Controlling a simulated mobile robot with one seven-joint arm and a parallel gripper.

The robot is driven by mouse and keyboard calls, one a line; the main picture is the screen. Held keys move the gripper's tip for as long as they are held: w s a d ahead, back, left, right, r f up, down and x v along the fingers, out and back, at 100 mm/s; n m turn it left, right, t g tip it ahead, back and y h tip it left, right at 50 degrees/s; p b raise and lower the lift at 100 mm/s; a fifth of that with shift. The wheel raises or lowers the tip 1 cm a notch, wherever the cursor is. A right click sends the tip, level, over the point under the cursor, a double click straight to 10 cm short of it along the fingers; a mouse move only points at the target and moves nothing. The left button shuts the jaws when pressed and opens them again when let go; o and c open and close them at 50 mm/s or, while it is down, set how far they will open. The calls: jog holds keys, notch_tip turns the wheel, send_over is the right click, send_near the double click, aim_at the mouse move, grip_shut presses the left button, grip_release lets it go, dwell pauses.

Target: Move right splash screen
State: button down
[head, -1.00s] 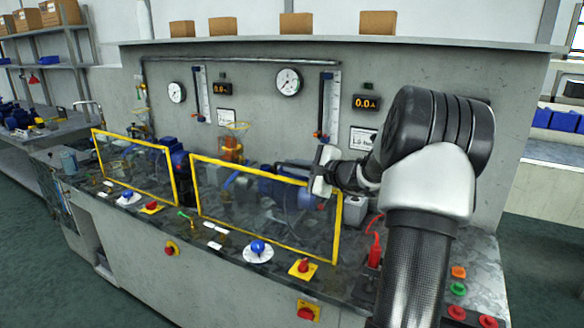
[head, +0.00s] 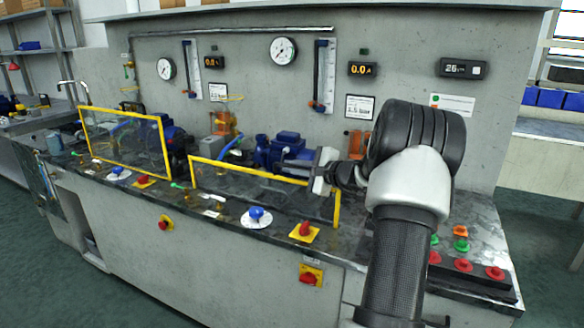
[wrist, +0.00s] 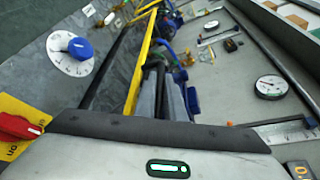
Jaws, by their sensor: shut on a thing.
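The right splash screen (head: 250,171) is a clear panel in a yellow frame at the bench front in the head view. It shows much shorter than the left splash screen (head: 124,114), which stands tall. Whether the right one is sunk or tilted, I cannot tell. My gripper (head: 318,180) is at its upper right part, shut on the frame. In the wrist view the screen's yellow bar (wrist: 140,72) runs away from my gripper (wrist: 165,92). The exact contact is hard to see.
A blue pump (head: 285,150) stands behind the right screen. In front are a blue knob on a white dial (head: 256,215) and a red switch on a yellow plate (head: 304,231). Red push buttons (head: 463,265) lie right of my arm. Gauges hang on the back panel (head: 230,60).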

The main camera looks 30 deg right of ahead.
jog(key=c, duration=1.8)
grip_release()
jog(key=shift+c, duration=0.2)
jog(key=shift+s+r, duration=0.1)
jog(key=p+v, duration=0.2)
jog(key=v, duration=1.5)
jog(key=shift+s+d+r, duration=0.1)
